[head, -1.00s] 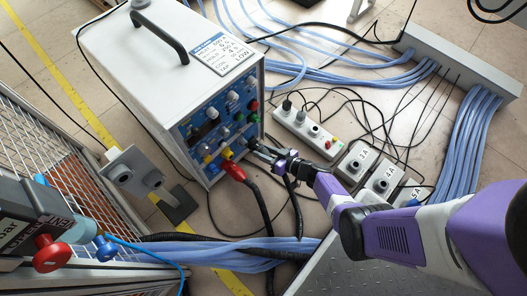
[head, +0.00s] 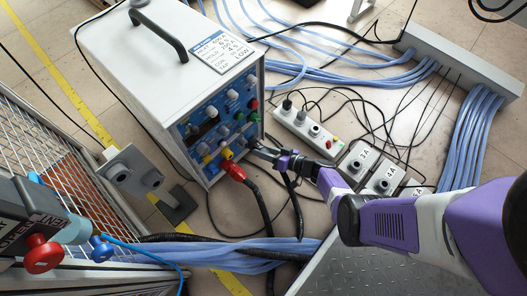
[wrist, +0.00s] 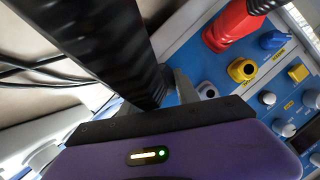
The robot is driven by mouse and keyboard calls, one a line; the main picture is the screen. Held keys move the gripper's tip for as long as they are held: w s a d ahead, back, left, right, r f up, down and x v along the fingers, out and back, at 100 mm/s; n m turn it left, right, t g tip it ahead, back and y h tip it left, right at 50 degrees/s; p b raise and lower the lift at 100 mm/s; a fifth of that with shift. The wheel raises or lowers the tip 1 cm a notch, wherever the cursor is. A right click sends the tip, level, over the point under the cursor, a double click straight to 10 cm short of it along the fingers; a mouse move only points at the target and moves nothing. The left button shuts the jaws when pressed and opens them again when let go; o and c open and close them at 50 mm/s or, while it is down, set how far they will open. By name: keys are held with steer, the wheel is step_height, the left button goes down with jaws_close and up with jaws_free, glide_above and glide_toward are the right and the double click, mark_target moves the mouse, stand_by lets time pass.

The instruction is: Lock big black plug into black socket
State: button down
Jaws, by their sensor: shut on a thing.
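The big black plug with its thick ribbed black cable (wrist: 125,45) stands at my gripper in the wrist view. My gripper (head: 258,150) is shut on it, close against the lower right edge of the heater's blue panel (head: 218,121). The cable hangs down below the gripper in the head view (head: 296,205). The plug's front end is hidden by my gripper. I cannot make out the black socket, so whether the plug is in it or apart from it cannot be told. A red plug (wrist: 230,28) sits in the panel beside it.
The white heater box (head: 165,62) carries yellow, green and blue sockets and knobs. A power strip (head: 305,130) and grey boxes (head: 385,180) lie right of it. Blue cables cross the floor. A wire cage (head: 55,150) and a grey socket post (head: 132,170) stand left.

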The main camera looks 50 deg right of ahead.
stand_by(0.4)
steer(key=shift+w+m+y+b, duration=0.1)
steer(key=shift+m+y+b, duration=0.35)
steer(key=shift+m, duration=0.35)
steer(key=shift+d, duration=0.1)
steer(key=shift+m+t, duration=0.3)
steer(key=shift+y, duration=0.35)
steer(key=shift+m, duration=0.3)
